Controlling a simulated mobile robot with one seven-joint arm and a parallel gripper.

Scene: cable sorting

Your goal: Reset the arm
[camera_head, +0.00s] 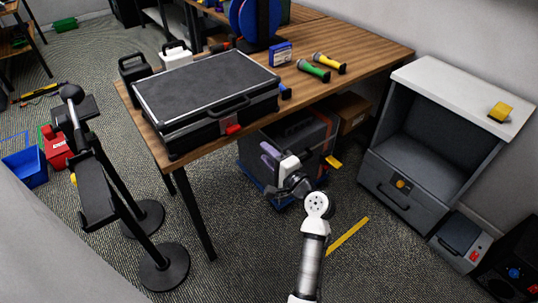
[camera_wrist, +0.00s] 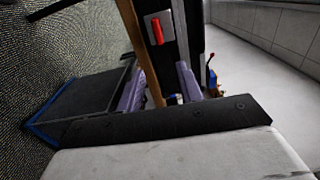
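My gripper (camera_head: 267,153) is in front of the wooden table, just below its front edge, near the black case. My white arm reaches up to it from the bottom of the head view. In the wrist view my gripper (camera_wrist: 160,78) shows two purple fingers standing well apart, with nothing held between them. The table edge and the case's red latch appear beyond the fingers. No cable can be made out near the gripper.
The black case (camera_head: 205,92) lies closed on the wooden table (camera_head: 365,62). Green and yellow flashlights (camera_head: 313,71) (camera_head: 329,63) lie to its right. A dark bin (camera_head: 300,140) stands under the table. A grey cabinet (camera_head: 405,180) stands right; black stands (camera_head: 155,245) stand left.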

